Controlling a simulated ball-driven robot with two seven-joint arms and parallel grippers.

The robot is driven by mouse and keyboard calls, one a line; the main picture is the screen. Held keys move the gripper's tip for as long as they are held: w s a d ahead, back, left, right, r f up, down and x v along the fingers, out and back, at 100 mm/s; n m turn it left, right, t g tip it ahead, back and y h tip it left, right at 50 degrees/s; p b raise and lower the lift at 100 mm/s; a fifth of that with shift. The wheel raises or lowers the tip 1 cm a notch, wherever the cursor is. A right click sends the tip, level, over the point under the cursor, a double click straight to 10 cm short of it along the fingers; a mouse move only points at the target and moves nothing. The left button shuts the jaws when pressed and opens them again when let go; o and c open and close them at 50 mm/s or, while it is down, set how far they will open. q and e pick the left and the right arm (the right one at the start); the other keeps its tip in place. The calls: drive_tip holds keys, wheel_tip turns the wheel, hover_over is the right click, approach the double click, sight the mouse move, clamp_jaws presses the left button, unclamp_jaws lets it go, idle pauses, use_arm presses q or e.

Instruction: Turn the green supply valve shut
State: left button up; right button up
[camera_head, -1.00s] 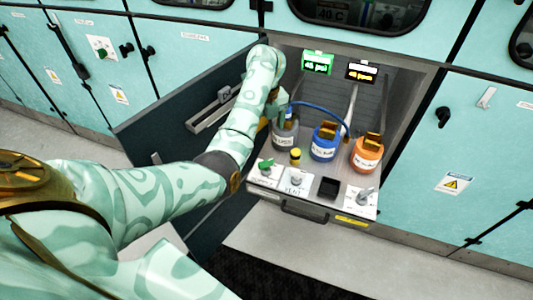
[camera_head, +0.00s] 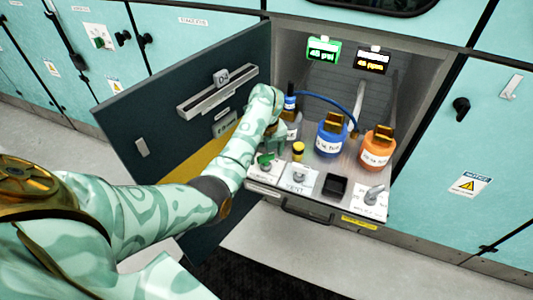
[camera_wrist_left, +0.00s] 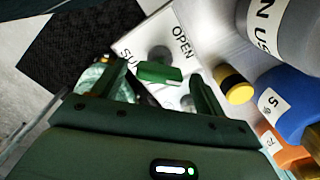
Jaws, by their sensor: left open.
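The green supply valve (camera_head: 264,160) is on a white plate at the front left corner of the pull-out tray (camera_head: 318,185). In the left wrist view its green bar handle (camera_wrist_left: 158,73) lies crosswise above a grey round base, near the printed word OPEN. My left gripper (camera_head: 272,138) is just above and behind the valve in the head view, pointing down. In the wrist view the left gripper's fingers (camera_wrist_left: 160,84) are apart, with the handle showing between and beyond their tips. Contact cannot be told. My right gripper is out of view.
A yellow-capped part (camera_head: 298,150) and the VENT knob (camera_head: 299,176) are close to the valve. A dark open door (camera_head: 190,90) is at the left. Another knob (camera_head: 373,194) is at the front right.

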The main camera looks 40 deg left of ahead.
use_arm(q)
drive_tip(key=c, duration=1)
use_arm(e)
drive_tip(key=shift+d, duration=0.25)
use_arm(q)
drive_tip(key=shift+r+m, duration=0.1)
drive_tip(key=shift+m, duration=0.3)
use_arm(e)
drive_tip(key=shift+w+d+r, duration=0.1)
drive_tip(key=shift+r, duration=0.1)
use_arm(q)
drive_tip(key=m+p, duration=0.1)
drive_tip(key=m, duration=0.1)
drive_tip(key=shift+m+p, duration=0.35)
drive_tip(key=shift+m, duration=0.05)
drive_tip(key=m+p, duration=0.1)
drive_tip(key=m, duration=0.2)
drive_tip(key=shift+m, duration=0.3)
drive_tip(key=shift+m+p, duration=0.4)
drive_tip(key=shift+m, duration=0.4)
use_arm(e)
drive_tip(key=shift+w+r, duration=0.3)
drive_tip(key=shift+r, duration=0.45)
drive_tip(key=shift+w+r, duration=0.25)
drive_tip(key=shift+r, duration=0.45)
